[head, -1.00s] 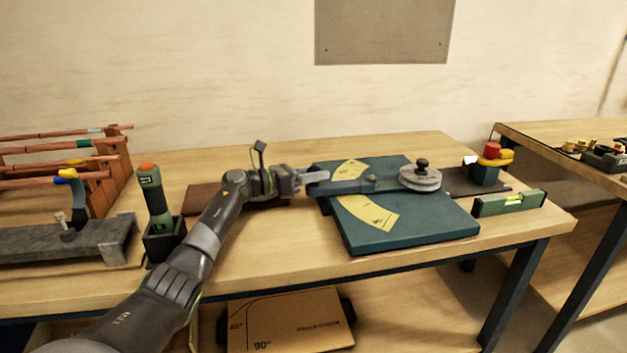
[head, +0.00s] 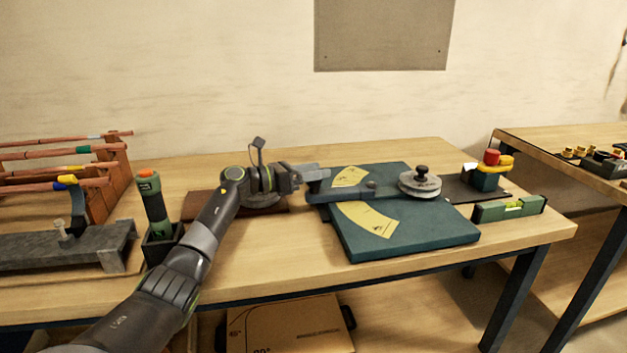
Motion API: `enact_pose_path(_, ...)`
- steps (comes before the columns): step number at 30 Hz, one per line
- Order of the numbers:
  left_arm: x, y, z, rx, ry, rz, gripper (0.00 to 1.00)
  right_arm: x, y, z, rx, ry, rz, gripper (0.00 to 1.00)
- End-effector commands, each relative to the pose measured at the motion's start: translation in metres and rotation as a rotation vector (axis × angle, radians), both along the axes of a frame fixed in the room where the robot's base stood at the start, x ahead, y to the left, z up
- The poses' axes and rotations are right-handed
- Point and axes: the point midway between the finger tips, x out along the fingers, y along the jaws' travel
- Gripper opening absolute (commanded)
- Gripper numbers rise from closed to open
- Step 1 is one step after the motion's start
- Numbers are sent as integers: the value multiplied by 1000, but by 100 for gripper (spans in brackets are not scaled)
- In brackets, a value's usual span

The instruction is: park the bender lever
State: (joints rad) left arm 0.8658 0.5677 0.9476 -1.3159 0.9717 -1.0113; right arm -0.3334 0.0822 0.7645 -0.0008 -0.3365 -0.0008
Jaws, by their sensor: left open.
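The bender (head: 430,236) is a dark teal plate with yellow angle scales on the wooden table. Its grey-blue lever (head: 345,192) reaches left from the round grey wheel (head: 420,185) and lies between the two scales. The lever's free end is at the plate's left edge. My left gripper (head: 320,172) is open, just behind and above that free end. It looks empty, and I cannot tell whether a finger still touches the lever. My right gripper is not in view.
A green level (head: 508,207) and a red-topped yellow and teal item (head: 487,175) stand right of the plate. A green-handled tool (head: 153,205) stands in a dark holder at left, near a rack of copper pipes (head: 113,190).

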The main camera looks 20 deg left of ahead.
Motion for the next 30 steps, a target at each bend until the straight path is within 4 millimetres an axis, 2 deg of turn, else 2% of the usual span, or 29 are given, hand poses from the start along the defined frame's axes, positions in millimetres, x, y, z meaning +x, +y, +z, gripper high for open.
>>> enact_pose_path(3,0,0,27,3,-6,-1,58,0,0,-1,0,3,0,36)
enact_pose_path(10,0,0,63,1,-1,0,58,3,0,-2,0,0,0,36)
enact_pose_path(15,0,0,74,0,0,0,58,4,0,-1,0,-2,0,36)
enact_pose_path(22,0,0,75,0,1,0,58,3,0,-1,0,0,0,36)
enact_pose_path(23,0,0,75,0,1,0,56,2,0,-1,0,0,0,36)
enact_pose_path(26,0,0,78,-1,1,0,43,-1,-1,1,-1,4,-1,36)
enact_pose_path(30,0,0,98,0,0,0,25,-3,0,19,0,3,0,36)
